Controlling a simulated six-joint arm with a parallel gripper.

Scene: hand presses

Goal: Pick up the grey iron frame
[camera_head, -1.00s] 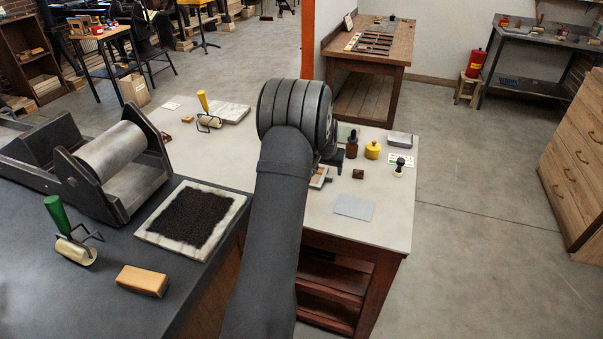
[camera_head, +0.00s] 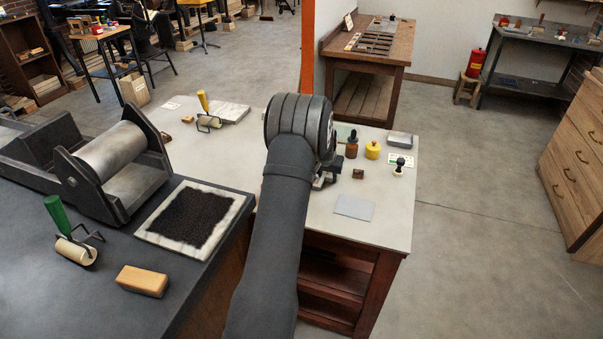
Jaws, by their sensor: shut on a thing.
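My arm reaches over the pale table (camera_head: 385,225), and its round wrist hides most of what lies beneath. A part of my gripper (camera_head: 328,172) shows at the right of the wrist, low over the table top. It is shut on a small grey thing (camera_head: 318,184), seemingly the grey iron frame, of which only a sliver shows. Most of the frame and the fingertips are hidden, and I cannot tell whether the frame is clear of the table.
A yellow-handled roller (camera_head: 207,112) lies left. The dark bench (camera_head: 105,275) holds a press (camera_head: 110,160).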

